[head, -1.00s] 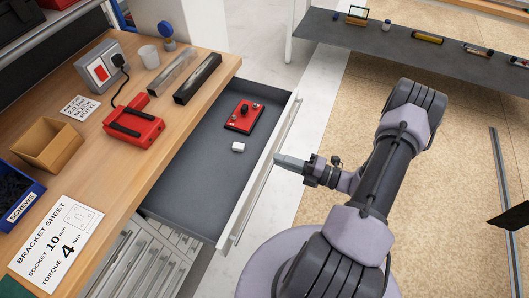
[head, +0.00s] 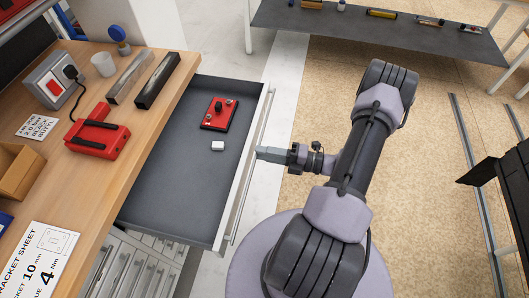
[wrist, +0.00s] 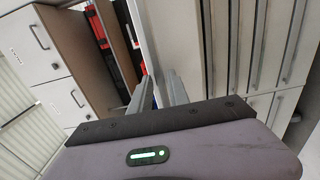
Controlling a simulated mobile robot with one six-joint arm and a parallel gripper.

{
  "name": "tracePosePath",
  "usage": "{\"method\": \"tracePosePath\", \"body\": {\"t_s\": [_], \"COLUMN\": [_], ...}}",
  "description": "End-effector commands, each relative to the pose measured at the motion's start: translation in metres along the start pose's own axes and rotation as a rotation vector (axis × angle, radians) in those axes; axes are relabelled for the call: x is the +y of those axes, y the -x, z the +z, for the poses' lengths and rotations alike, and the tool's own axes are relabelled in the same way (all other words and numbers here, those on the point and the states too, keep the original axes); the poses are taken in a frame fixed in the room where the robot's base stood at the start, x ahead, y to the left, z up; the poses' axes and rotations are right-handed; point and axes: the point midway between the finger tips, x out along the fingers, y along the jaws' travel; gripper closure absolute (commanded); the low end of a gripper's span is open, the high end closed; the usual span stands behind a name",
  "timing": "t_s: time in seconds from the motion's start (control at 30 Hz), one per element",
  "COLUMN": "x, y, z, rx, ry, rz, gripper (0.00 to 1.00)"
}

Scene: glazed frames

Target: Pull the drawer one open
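Drawer one (head: 165,207) is a grey drawer with a pale front, pulled well out from under the wooden workbench. Its long bar handle (head: 236,217) runs along the front. My gripper (head: 258,153) reaches the handle from the right at about its middle and appears shut on it. In the wrist view my two grey fingers (wrist: 158,76) lie on either side of the handle line, a small gap between them. The handle between the fingertips is mostly hidden. The drawer front (wrist: 140,38) rises ahead of them.
In the drawer lie a red plate with black knobs (head: 219,113) and a small white block (head: 217,146). The bench (head: 140,140) holds a red case (head: 97,138), dark and grey bars, a cup and a socket box. A grey low table (head: 380,32) stands behind.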

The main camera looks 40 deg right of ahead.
Motion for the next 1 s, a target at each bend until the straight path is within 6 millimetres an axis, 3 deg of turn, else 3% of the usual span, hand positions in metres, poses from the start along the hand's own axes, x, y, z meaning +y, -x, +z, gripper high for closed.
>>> {"method": "tracePosePath", "body": {"t_s": [0.27,0.37,0.47,0.8,1.0], "x": [0.0,0.001,0.002,0.001,0.0], "y": [0.001,0.01,0.033,0.141,0.171], "z": [0.0,0.001,0.001,0.0,0.0], "rx": [-0.001,-0.003,-0.006,-0.004,-0.001], "ry": [0.0,0.001,0.002,0.002,0.001], "rz": [0.0,0.0,-0.001,-0.001,-0.001], "gripper": [0.78,0.78,0.78,0.78,0.78]}}
